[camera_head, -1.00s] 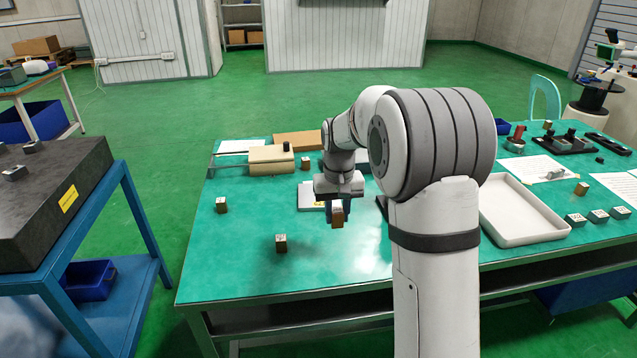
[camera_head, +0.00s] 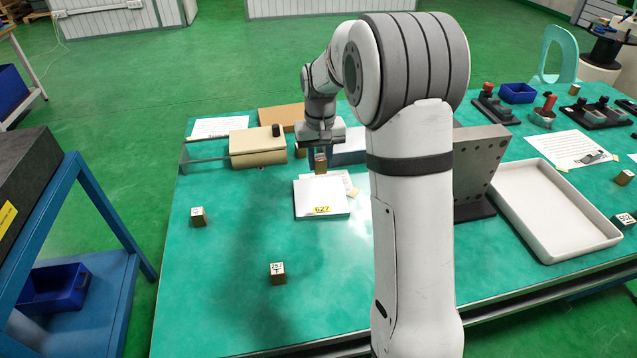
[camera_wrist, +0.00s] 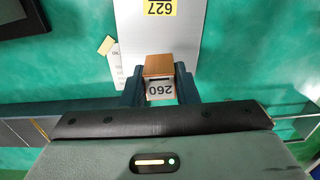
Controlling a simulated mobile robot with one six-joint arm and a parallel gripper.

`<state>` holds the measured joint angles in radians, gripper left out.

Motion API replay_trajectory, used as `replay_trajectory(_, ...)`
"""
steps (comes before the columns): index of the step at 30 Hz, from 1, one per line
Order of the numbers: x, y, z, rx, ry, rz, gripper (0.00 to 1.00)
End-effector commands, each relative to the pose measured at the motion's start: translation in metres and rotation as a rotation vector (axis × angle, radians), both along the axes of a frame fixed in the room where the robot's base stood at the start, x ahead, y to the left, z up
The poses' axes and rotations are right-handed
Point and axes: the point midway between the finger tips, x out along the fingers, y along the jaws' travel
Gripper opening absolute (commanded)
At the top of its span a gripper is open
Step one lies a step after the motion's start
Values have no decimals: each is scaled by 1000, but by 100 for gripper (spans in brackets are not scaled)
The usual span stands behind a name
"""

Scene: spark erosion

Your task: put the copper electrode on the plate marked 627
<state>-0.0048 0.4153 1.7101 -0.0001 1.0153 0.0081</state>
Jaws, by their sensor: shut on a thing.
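My gripper (camera_head: 320,152) is shut on a small copper block with a pale top (camera_head: 320,164), held upright at the far edge of the plate. In the wrist view the block (camera_wrist: 158,67) sits between the two dark fingers and its pale face reads 260. The plate marked 627 (camera_head: 309,200) is a flat, light grey slab on the green table, with a yellow label on its near edge. It also shows in the wrist view (camera_wrist: 150,36), beyond the block. The plate's top is bare. I cannot tell how high the block is above the plate.
Two similar blocks stand on the table, one at left (camera_head: 198,217) and one in front (camera_head: 277,273). A beige vice-like block (camera_head: 257,150) lies left of my gripper. A grey angle plate (camera_head: 477,165) and white tray (camera_head: 545,215) are at right. The table's front left is mostly clear.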

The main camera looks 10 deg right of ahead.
Motion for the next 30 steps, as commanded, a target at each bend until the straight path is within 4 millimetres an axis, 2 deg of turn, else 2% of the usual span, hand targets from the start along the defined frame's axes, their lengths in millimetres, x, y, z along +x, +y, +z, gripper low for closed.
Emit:
replay_trajectory(4, -1, -1, -29, 0, 4, -2, 0)
replay_trajectory(11, 0, -1, -50, 0, 1, -2, 0)
replay_trajectory(18, 0, -1, -81, 0, 2, -1, 0)
replay_trajectory(29, 0, 0, -86, 0, 0, 0, 0)
replay_trajectory(30, 0, 0, -87, 0, 1, 0, 28)
